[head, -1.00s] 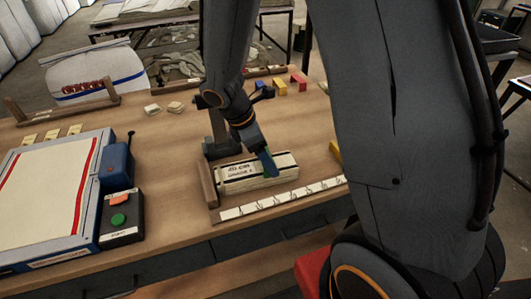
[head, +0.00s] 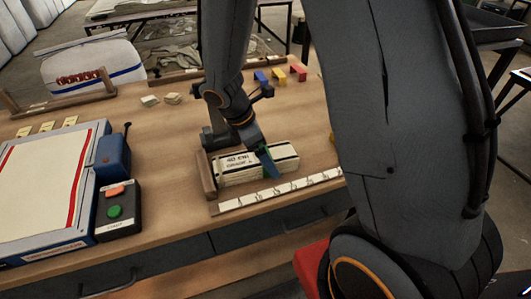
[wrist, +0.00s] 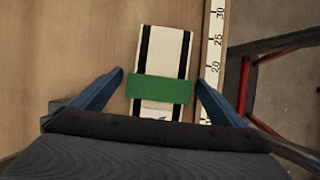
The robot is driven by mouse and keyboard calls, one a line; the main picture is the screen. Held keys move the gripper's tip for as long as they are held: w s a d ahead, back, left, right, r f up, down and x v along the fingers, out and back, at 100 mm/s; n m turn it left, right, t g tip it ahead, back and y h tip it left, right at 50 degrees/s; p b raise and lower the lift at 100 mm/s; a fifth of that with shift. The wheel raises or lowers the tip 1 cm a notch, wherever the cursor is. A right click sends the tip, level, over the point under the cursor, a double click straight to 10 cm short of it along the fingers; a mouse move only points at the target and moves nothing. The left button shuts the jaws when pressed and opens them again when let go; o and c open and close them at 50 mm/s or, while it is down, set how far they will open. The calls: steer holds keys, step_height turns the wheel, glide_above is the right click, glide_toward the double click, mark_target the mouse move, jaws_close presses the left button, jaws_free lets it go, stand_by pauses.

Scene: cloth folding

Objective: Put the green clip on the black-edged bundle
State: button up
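The black-edged bundle (head: 232,170) is a pale block with black bands along it. It lies on the bench between a wooden block and a ruler strip, and it also shows in the wrist view (wrist: 161,48). The green clip (wrist: 160,89) lies across the bundle's width near its lower end in the wrist view. My gripper (wrist: 159,76) is open, with one blue finger on each side of the clip and a visible gap to it. In the head view, my gripper (head: 268,161) is at the right part of the bundle and hides most of the clip.
The ruler strip (head: 282,190) runs along the bench front. Several coloured clips, including a blue one (head: 262,77), stand at the back. A button box (head: 119,210) and a white padded board (head: 45,190) are at the left. Two small pale blocks lie behind.

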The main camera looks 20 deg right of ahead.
steer(key=v, duration=0.7)
steer(key=shift+a+r, duration=0.15)
steer(key=shift+r, duration=0.25)
steer(key=s+d+m+y, duration=0.1)
steer(key=s+m, duration=0.3)
steer(key=m, duration=0.4)
steer(key=s+d+m+y, duration=0.1)
steer(key=s+m+y, duration=0.2)
steer(key=m, duration=0.6)
steer(key=shift+s+d+r+t+y, duration=0.3)
steer(key=shift+s+t, duration=0.1)
steer(key=shift+s, duration=0.85)
steer(key=shift+c, duration=0.5)
